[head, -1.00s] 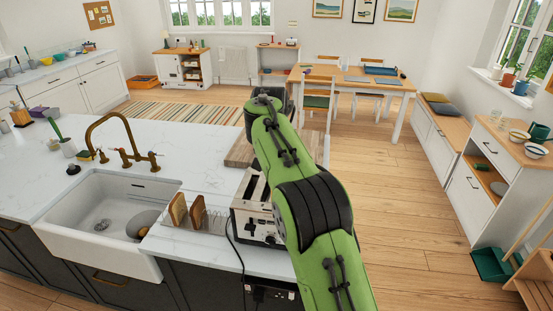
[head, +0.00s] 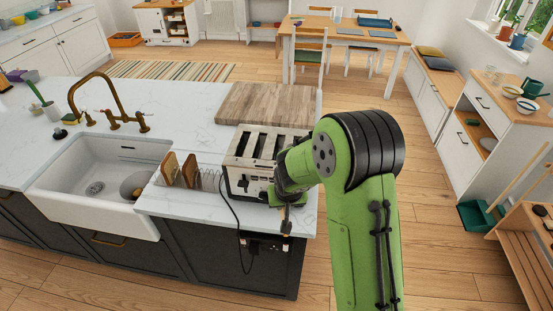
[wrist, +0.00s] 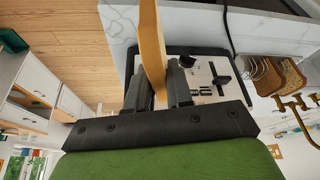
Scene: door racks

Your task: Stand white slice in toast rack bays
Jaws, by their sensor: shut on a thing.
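My gripper (head: 287,198) is shut on a slice of bread (wrist: 152,42). In the wrist view the slice stands edge-on between the fingers (wrist: 158,84), tan and thin. In the head view only a small part of it (head: 284,222) shows below the gripper, in front of the toaster. The wire toast rack (head: 208,180) stands on the counter left of the toaster, with two brown slices (head: 168,166) upright toward its left side. Its right bays look empty. The rack and slices (wrist: 292,76) also show at the right of the wrist view.
The steel toaster (head: 250,150) stands between rack and gripper, its dark cord hanging over the counter front. A wooden board (head: 262,104) lies behind it. The white sink (head: 85,180) is left of the rack. Clear marble (head: 180,205) lies in front of the rack.

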